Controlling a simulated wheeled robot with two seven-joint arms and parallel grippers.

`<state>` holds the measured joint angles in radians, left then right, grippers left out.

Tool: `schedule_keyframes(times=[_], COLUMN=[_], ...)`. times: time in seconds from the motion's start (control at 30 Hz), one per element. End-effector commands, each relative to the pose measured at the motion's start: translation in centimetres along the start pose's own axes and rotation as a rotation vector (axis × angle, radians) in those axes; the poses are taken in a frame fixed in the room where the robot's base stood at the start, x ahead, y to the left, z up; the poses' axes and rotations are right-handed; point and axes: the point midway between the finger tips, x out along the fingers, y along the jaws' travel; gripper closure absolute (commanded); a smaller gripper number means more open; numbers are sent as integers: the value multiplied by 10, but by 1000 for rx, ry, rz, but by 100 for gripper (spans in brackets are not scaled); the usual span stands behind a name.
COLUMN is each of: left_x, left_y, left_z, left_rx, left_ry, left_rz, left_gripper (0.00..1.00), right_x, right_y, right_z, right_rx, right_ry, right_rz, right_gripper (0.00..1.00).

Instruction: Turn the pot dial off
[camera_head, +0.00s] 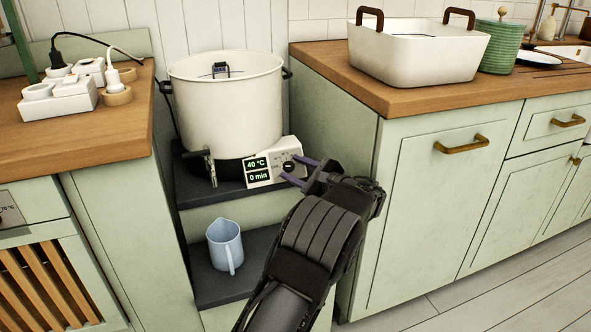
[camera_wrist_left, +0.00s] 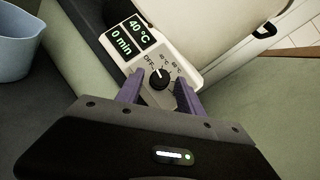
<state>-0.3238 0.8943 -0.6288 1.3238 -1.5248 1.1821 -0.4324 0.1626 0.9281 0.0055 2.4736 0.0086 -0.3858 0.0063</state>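The white pot (camera_head: 225,105) stands on a dark shelf step between the two counters. Its control box (camera_head: 259,176) reads 40 °C and 0 min; the display also shows in the left wrist view (camera_wrist_left: 130,36). The black pot dial (camera_head: 288,166) is on the box face, and in the left wrist view the dial (camera_wrist_left: 159,79) has an OFF label at its upper left. I cannot tell its exact setting. My left gripper (camera_head: 303,171) is open, its purple fingers apart on either side of the dial, with visible gaps. My right gripper is not in view.
A blue jug (camera_head: 225,245) stands on the lower shelf step (camera_head: 207,284). The right wooden counter (camera_head: 335,62) holds a white basin (camera_head: 415,52) and a green canister (camera_head: 500,47). Power plugs and sockets (camera_head: 62,92) sit on the left counter. Cabinet sides flank the shelf closely.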

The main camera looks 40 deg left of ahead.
Motion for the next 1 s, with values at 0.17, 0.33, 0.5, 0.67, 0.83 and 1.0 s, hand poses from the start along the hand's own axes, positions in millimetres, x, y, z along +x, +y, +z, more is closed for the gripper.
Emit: schedule_keyframes(times=[0.17, 0.33, 0.5, 0.67, 0.83, 1.0], left_x=[0, 0, -2, -6, -10, -12], left_y=[0, -2, -11, -26, -44, -52], left_z=[0, 3, 17, 41, 68, 82], left_rx=[0, 0, -1, -2, -3, 0], left_ry=[-1, -1, -1, -1, -1, 0], left_rz=[-1, -1, -1, -1, -2, 0], left_gripper=[51, 51, 51, 51, 51, 51], right_x=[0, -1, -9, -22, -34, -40], right_y=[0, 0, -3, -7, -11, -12], right_z=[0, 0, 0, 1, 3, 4], right_rx=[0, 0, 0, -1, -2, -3], right_ry=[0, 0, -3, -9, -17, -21], right_rz=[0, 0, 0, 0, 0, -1], right_gripper=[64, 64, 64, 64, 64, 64])
